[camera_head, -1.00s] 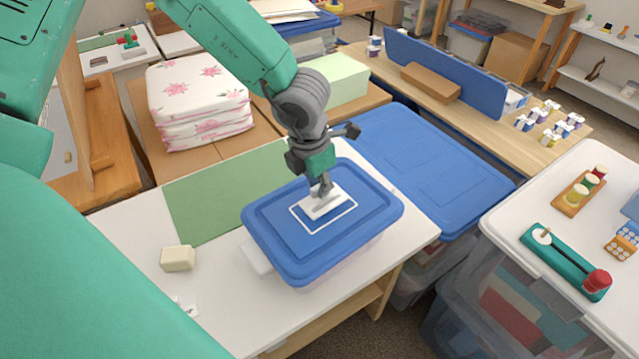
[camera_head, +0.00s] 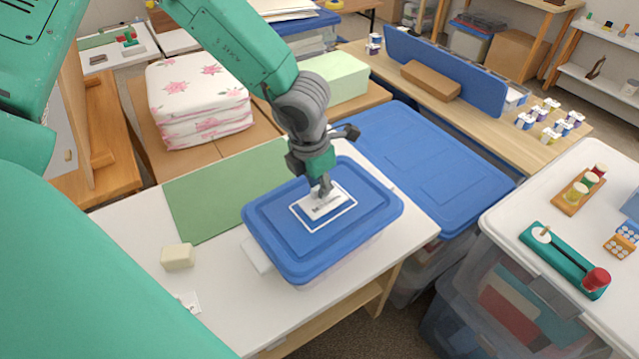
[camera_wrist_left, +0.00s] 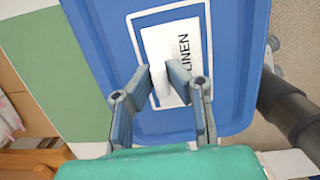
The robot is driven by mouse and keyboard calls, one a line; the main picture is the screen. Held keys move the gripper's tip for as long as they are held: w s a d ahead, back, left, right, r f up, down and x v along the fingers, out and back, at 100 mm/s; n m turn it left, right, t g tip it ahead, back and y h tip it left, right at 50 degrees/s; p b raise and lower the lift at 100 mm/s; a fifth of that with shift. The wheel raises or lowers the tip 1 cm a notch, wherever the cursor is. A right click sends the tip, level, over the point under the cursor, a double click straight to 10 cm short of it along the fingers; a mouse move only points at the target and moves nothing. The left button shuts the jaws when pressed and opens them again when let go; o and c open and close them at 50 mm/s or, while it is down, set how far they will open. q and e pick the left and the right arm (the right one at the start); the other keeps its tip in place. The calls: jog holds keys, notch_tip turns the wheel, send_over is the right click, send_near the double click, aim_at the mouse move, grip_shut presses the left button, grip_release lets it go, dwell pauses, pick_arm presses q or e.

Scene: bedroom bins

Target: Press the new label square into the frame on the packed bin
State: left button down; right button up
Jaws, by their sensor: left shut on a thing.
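The packed bin's blue lid (camera_head: 375,203) lies at the table's middle with a white outlined frame (camera_head: 333,222) on it. The white label (camera_head: 322,206), printed LINEN, is inside the frame, and its print is clear in the left wrist view (camera_wrist_left: 190,45). There, blue shows between label and frame on the left, and the right edges are close together. My left gripper (camera_head: 321,192) is over the label, its fingers (camera_wrist_left: 172,84) shut on a white part of it. The fingers hide the label's lower part in the wrist view. My right gripper is not in view.
A cream block (camera_head: 177,257) and a small white scrap (camera_head: 190,301) lie at the table's left front. A green mat (camera_head: 215,195) is beside the bin. Folded flowered linen (camera_head: 198,100) and a larger blue-lidded bin (camera_head: 430,165) stand behind.

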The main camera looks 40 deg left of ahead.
aim_at(313, 190)
pick_arm(q)
jog(key=shift+f, duration=0.4)
jog(key=c, duration=1.5)
grip_release()
jog(key=shift+r, duration=0.15)
jog(key=shift+r, duration=0.3)
jog(key=r, duration=0.3)
jog(key=s+r, duration=0.1)
jog(key=r, duration=0.5)
jog(key=shift+s+a+r, duration=0.2)
jog(key=shift+a, duration=0.1)
jog(key=shift+s+r, duration=0.15)
jog(key=shift+r, duration=0.55)
